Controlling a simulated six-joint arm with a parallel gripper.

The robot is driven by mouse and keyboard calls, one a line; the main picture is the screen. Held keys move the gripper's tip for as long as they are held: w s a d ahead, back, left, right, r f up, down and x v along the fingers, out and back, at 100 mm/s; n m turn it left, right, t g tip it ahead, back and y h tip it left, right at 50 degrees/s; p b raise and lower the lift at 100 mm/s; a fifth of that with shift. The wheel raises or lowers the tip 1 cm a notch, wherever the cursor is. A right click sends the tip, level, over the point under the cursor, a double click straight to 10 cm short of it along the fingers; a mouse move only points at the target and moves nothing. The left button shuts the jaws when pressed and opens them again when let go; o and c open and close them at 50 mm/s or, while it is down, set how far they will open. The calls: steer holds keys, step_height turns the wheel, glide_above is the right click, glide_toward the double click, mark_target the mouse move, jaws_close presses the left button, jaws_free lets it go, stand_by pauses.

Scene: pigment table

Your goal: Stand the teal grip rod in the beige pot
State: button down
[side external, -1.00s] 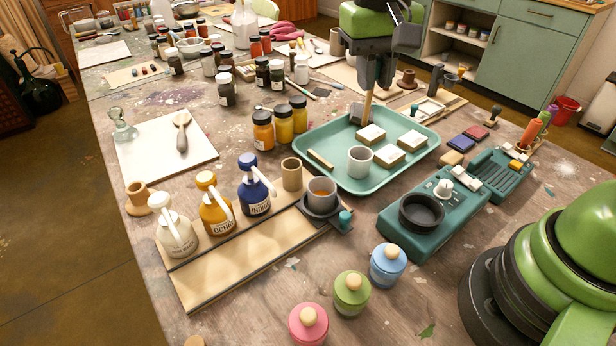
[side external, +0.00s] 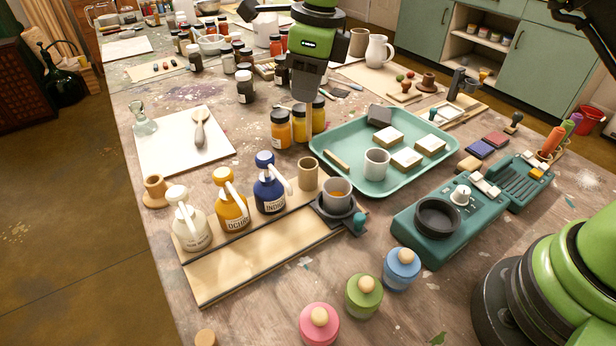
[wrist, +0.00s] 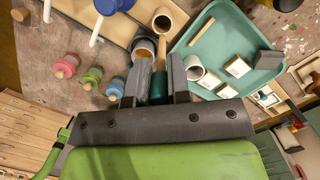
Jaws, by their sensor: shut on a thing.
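My gripper (side external: 304,92) hangs over the work in the side external view, behind and above the beige pot. In the wrist view its fingers are shut on the teal grip rod (wrist: 159,88), with the teal part between them and a pale wooden end past it. The beige pot (side external: 308,175) stands upright at the right end of the wooden board. The rod appears to be above the pot and apart from it.
A dark cup holder (side external: 337,207) with a grey cup of amber liquid stands close right of the pot. Indigo, ochre and white bottles stand to its left. Yellow and orange jars (side external: 281,130) are behind. The teal tray (side external: 345,190) holds blocks and a white cup.

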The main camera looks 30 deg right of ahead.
step_height(320, 180, down, 10)
steer(key=shift+r, duration=0.1)
stand_by(0.4)
steer(key=c, duration=1.1)
jaws_free()
steer(key=shift+f, duration=0.2)
